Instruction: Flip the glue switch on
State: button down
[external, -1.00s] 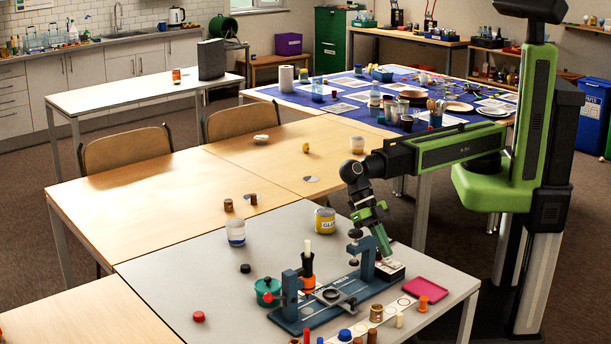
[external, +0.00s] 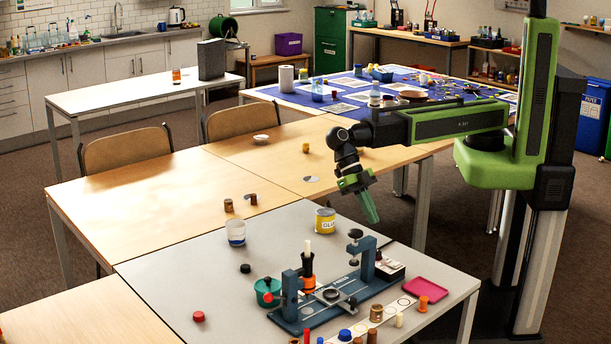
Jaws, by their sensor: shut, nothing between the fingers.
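My gripper (external: 371,213) is shut and empty. It hangs tilted in the air above the grey table, to the right of the yellow glue tin (external: 325,221) and above the blue fixture. A small white and black box (external: 391,270) sits at the right end of the blue fixture (external: 320,312), clear of my gripper. It may carry the switch, but its position is too small to tell. An orange and black holder (external: 308,273) with a pale stick in its top stands by the fixture.
A magenta tray (external: 426,291) lies right of the fixture. Small coloured pieces line the table's front. A teal pot (external: 267,291) and a red cap (external: 198,316) are at left. The grey table (external: 200,285) has free room at left.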

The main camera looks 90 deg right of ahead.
jog(key=shift+w+d+r+p, duration=0.55)
jog(key=shift+w+d+r, duration=0.4)
jog(key=shift+r, duration=0.05)
jog(key=w+d+f+m+t, duration=0.15)
jog(key=w+d, duration=0.25)
jog(key=d, duration=0.5)
jog(key=w+d+m+t, duration=0.1)
jog(key=w+d+m, duration=0.25)
jog(key=d, duration=0.55)
jog(key=d+f+m+t+h, duration=0.2)
jog(key=d+m+h, duration=0.3)
jog(key=d+m, duration=1.7)
jog(key=shift+d+f+t, duration=0.15)
jog(key=shift+f+t, duration=0.2)
jog(key=shift+f, duration=0.3)
